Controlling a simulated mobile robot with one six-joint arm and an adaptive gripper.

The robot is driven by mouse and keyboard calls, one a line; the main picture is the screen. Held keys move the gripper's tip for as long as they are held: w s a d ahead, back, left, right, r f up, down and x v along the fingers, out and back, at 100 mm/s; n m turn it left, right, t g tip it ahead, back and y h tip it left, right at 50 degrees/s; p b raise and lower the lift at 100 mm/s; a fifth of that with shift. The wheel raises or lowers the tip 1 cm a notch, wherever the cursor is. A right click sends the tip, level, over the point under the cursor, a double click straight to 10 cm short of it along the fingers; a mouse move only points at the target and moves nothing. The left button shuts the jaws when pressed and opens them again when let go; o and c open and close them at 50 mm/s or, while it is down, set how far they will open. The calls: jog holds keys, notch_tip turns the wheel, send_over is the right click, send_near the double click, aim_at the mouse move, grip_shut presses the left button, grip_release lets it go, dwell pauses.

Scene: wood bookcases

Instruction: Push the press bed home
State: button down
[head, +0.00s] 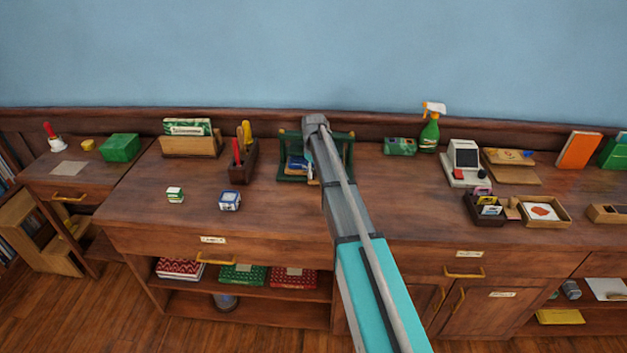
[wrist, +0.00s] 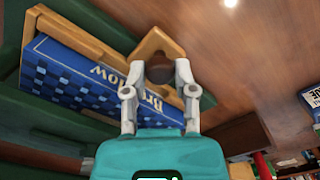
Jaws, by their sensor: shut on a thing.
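The green press (head: 285,168) stands on the counter against the back, partly hidden by my arm in the head view. Its tan wooden press bed (wrist: 72,30) carries a blue book (wrist: 85,85) with white lettering and shows its front end in the wrist view. A dark brown knob (wrist: 159,70) sits at the bed's tan front tip. My gripper (wrist: 158,76) has its fingers on either side of this knob and is shut on it. The bed juts out from the green frame. How far it sits inside the frame is hard to tell.
A dark wooden holder (head: 242,165) with tools stands left of the press. Two small boxes (head: 229,200) lie on the counter at front left. A green spray bottle (head: 429,135) and a till (head: 464,165) stand to the right. The counter in front of the press is clear.

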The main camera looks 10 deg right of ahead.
jog(key=shift+w+d, duration=0.15)
jog(key=shift+w, duration=0.25)
jog(key=shift+c, duration=2.1)
grip_release()
jog(key=shift+s, duration=0.15)
